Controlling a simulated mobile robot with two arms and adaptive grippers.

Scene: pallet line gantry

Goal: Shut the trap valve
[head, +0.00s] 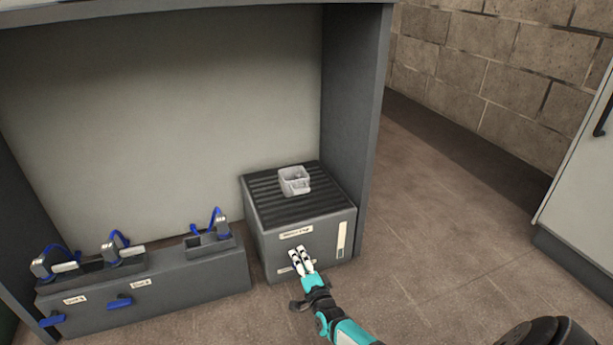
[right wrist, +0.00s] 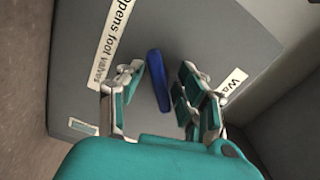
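A blue lever (right wrist: 158,82) sits on the grey front face of a box (head: 325,232) and is probably the trap valve's handle; its label is not fully readable. My right gripper (head: 301,259) is in front of this face. In the right wrist view, my right gripper (right wrist: 161,84) is open, with one finger on each side of the blue lever and gaps showing. In the head view the fingers hide the lever. My left gripper is not in view.
A small clear container (head: 294,181) stands on the box's ribbed top. To the left, a low grey unit (head: 190,275) carries blue-handled fittings and two blue levers, one of them (head: 120,301) near a label. A dark side panel (head: 352,110) rises behind the box.

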